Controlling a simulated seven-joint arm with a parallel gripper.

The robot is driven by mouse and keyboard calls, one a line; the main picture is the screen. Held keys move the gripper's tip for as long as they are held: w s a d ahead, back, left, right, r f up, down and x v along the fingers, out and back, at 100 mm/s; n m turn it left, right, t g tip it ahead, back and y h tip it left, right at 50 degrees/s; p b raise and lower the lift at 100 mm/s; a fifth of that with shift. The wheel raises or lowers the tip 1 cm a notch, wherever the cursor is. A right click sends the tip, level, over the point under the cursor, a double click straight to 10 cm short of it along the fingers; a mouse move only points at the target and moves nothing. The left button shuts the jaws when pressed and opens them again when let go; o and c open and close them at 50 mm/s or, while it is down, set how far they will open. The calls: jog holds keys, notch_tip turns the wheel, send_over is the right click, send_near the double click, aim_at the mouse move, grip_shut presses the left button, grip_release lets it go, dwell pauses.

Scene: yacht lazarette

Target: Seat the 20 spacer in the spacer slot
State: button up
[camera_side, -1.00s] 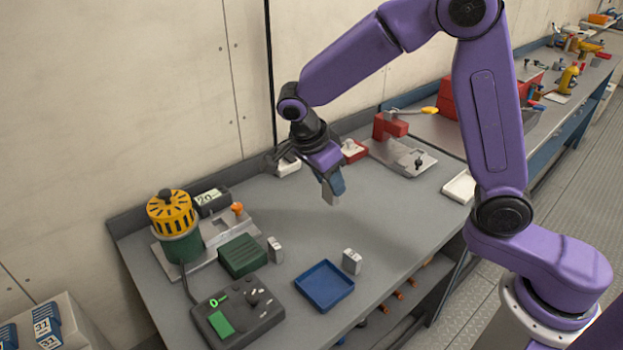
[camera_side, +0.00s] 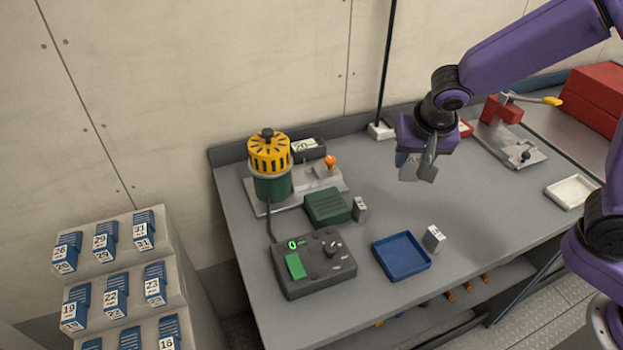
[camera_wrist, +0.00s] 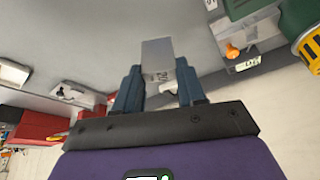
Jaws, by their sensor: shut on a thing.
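My gripper (camera_side: 418,166) is shut on a grey block-shaped spacer (camera_wrist: 158,54), held above the bench. In the side view the held spacer is partly hidden by the fingers. A metal fixture plate (camera_side: 262,207) with an orange knob (camera_side: 330,162) stands left of my gripper, beside a dark box labelled 20 (camera_side: 304,146). I cannot make out the spacer slot itself.
A yellow-topped green unit (camera_side: 271,165), a green block (camera_side: 327,207), a dark control box (camera_side: 313,263) and a blue tray (camera_side: 401,256) are on the bench. Two small grey blocks (camera_side: 360,209) (camera_side: 433,239) stand there. Bench below my gripper is clear.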

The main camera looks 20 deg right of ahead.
jog(key=w+a+r+n+g+y, duration=0.1)
jog(key=w+a+n+g+y, duration=0.15)
jog(key=n, duration=0.95)
jog(key=w+a+r+n+g+y, duration=0.1)
jog(key=w+a+n+g+y, duration=0.2)
jog(key=n, duration=0.8)
jog(key=shift+t+y, duration=0.55)
jog(key=shift+t, duration=0.1)
jog(key=w+a+f, duration=0.2)
jog(key=w+f, duration=0.1)
jog(key=w, duration=0.1)
jog(key=w+a+f, duration=0.2)
jog(key=w+f, duration=0.1)
jog(key=w, duration=0.1)
jog(key=w+a+f, duration=0.3)
jog(key=w, duration=0.1)
jog(key=shift+w+f, duration=0.15)
jog(key=shift+w, duration=0.05)
jog(key=shift+w+f, duration=0.15)
jog(key=shift+f, duration=1.6)
jog(key=shift+f, duration=0.1)
jog(key=o, duration=1.1)
